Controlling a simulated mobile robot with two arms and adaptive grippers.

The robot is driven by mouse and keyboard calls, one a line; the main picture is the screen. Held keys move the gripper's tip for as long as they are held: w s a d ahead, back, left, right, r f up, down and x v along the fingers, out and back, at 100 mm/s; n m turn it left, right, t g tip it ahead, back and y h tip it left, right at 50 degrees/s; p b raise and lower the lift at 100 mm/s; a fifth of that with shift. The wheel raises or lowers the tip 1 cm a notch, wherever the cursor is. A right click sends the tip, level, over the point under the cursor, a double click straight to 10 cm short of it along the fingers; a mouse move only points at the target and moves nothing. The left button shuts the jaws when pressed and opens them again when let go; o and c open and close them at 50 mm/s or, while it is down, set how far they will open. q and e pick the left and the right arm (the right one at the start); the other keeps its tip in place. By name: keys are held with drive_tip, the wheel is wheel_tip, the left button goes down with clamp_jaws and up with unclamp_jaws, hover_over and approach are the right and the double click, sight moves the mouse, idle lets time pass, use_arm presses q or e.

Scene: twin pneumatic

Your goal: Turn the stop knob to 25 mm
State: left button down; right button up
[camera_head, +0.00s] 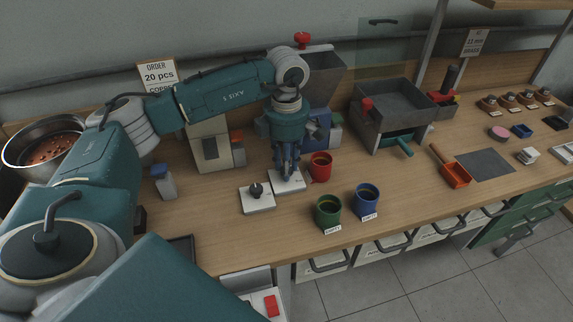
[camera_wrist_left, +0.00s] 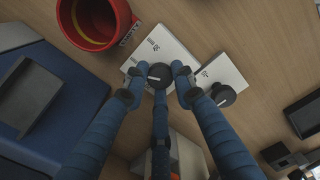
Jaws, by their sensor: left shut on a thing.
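Two white plates with black knobs are side by side on the bench. The left plate (camera_head: 257,199) has its knob (camera_head: 256,189) free and in plain view; that knob also shows in the left wrist view (camera_wrist_left: 223,95). The right plate (camera_head: 289,184), next to the red mug, has my left gripper (camera_head: 287,177) straight above it, pointing down. In the left wrist view its black knob (camera_wrist_left: 160,75) sits between the blue fingers of my left gripper (camera_wrist_left: 158,82), which is shut on it. Marks on the plates are too small to read surely. My right gripper is not seen.
A red mug (camera_head: 320,167) stands close by the gripper. A green mug (camera_head: 327,211) and a blue mug (camera_head: 366,201) stand in front, to the right. A grey hopper (camera_head: 318,72) rises behind the arm.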

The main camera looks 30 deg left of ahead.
use_arm(q)
drive_tip(key=c, duration=1.4)
unclamp_jaws()
wheel_tip(320, 180, up, 12)
